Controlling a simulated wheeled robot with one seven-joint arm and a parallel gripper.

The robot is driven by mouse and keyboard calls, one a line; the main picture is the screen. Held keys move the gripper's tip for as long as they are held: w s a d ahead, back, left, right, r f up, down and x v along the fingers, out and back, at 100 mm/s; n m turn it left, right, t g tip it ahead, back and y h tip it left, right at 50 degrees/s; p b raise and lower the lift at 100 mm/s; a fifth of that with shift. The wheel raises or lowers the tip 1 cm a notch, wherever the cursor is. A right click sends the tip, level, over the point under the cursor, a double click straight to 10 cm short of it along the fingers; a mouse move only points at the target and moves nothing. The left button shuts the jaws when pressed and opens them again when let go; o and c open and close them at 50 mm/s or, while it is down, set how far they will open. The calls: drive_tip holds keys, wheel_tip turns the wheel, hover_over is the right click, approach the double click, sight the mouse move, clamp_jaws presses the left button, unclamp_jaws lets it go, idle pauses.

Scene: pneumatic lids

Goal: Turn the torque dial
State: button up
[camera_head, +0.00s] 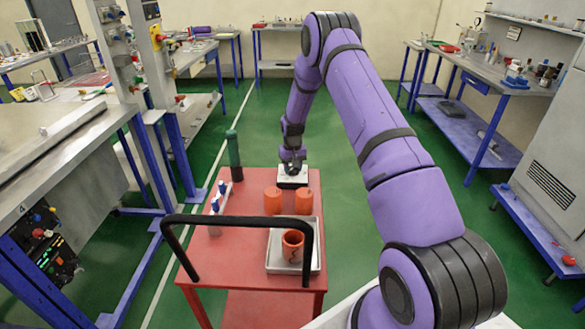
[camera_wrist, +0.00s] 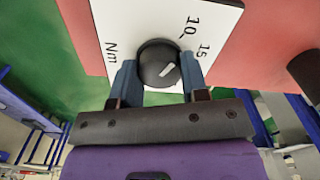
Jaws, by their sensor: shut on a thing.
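The torque dial (camera_wrist: 157,58) is a round black knob with a short slanted white mark on its face. It sits on a white plate (camera_wrist: 112,22) printed "10", "15" and "Nm"; I cannot tell which number the mark indicates. My gripper (camera_wrist: 159,66) is shut on the dial, with one blue-grey finger on each side of it. In the head view the white plate (camera_head: 292,182) is at the far end of a red cart (camera_head: 215,262). My gripper (camera_head: 292,164) points down over it and hides the knob there.
Two orange containers (camera_head: 272,200) stand just in front of the plate. Nearer is a grey tray (camera_head: 276,267) with an orange cup (camera_head: 292,245). A dark green bottle (camera_head: 234,155) and blue-capped white bottles (camera_head: 216,203) stand at left. A black handle (camera_head: 237,220) crosses the cart's near end.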

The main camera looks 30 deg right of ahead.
drive_tip(key=shift+m, duration=0.3)
drive_tip(key=o, duration=0.9)
drive_tip(key=shift+o, duration=0.2)
drive_tip(key=shift+r, duration=0.15)
wheel_tip(320, 180, up, 11)
drive_tip(key=shift+f, duration=0.2)
